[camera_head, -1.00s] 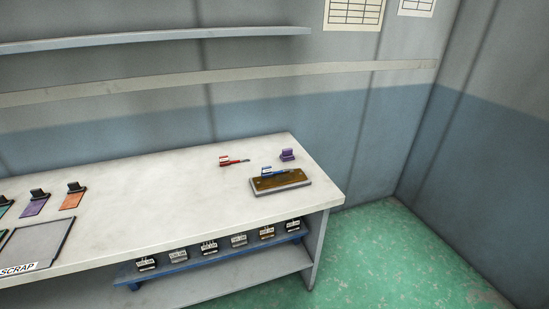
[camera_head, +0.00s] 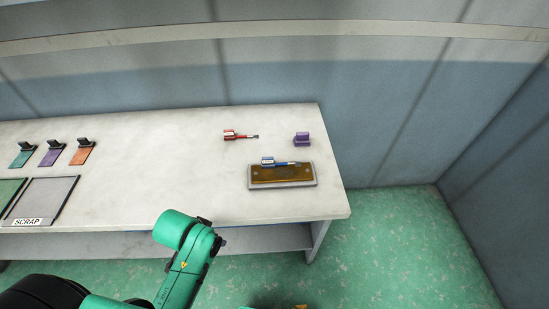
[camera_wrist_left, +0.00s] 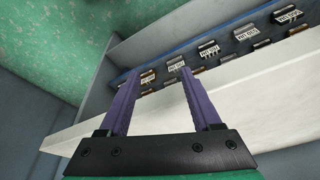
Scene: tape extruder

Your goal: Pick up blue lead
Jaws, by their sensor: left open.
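My left gripper (camera_wrist_left: 155,80) shows in the left wrist view, open and empty, with two purple fingers over the bench edge and the shelf below. The blue lead is not in that view. In the head view my green arm is low in front of the bench, its gripper out of sight. My right gripper is not in view.
A red lead (camera_head: 238,135) and a purple block (camera_head: 302,139) lie behind the tray. Coloured tabs and a SCRAP tray (camera_head: 48,200) are at the left. Several labelled items (camera_wrist_left: 208,48) sit on the blue under-shelf. The bench middle is clear.

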